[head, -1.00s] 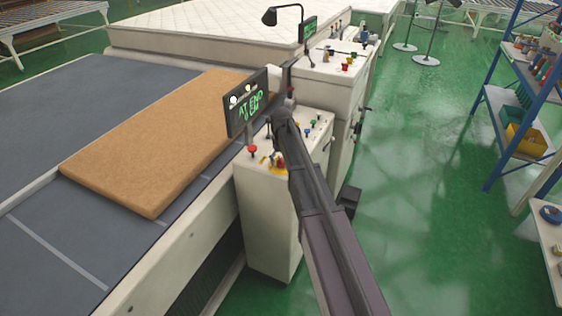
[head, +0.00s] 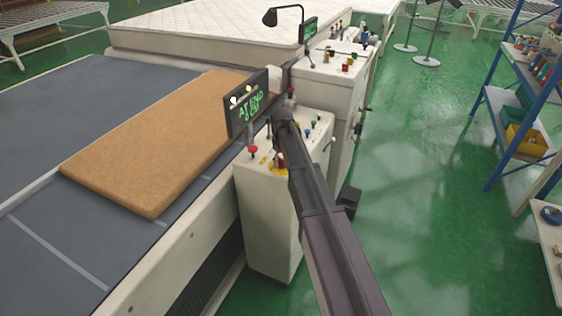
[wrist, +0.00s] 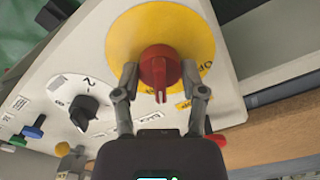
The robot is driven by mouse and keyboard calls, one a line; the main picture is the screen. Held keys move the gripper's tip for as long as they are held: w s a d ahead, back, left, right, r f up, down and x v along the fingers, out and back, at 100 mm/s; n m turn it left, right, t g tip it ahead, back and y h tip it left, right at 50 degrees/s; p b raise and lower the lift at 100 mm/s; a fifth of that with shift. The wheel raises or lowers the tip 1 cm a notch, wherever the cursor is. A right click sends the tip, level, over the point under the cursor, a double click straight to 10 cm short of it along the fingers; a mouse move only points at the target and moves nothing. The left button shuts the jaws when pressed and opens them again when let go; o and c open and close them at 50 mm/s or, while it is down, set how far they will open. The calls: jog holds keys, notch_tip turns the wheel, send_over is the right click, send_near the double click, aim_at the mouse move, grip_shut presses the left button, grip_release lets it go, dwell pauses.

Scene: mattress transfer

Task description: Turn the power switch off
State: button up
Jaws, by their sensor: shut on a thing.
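The power switch (wrist: 160,66) is a red rotary knob on a round yellow plate (wrist: 195,28), large in the wrist view. Its red handle points toward my gripper, and lettering that looks like "OFF" shows at the plate's right edge. My gripper (wrist: 160,84) has one finger on each side of the red knob and is shut on it. In the head view the white control cabinet (head: 262,215) stands at the centre, and my arm covers part of its top. The gripper's fingers are hidden there.
A black knob (wrist: 84,113) on a white dial sits beside the switch, with green and blue buttons further left. A display (head: 247,104) reading "AT END" stands over the cabinet. A tan slab (head: 150,145) lies on the conveyor. Green floor is open at right.

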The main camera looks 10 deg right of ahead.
jog(key=n, duration=0.4)
jog(key=shift+n, duration=0.3)
jog(key=n, duration=0.3)
jog(key=shift+n, duration=0.3)
jog(key=n, duration=0.7)
jog(key=o, duration=1.2)
jog(key=shift+w, duration=0.1)
jog(key=shift+c, duration=0.2)
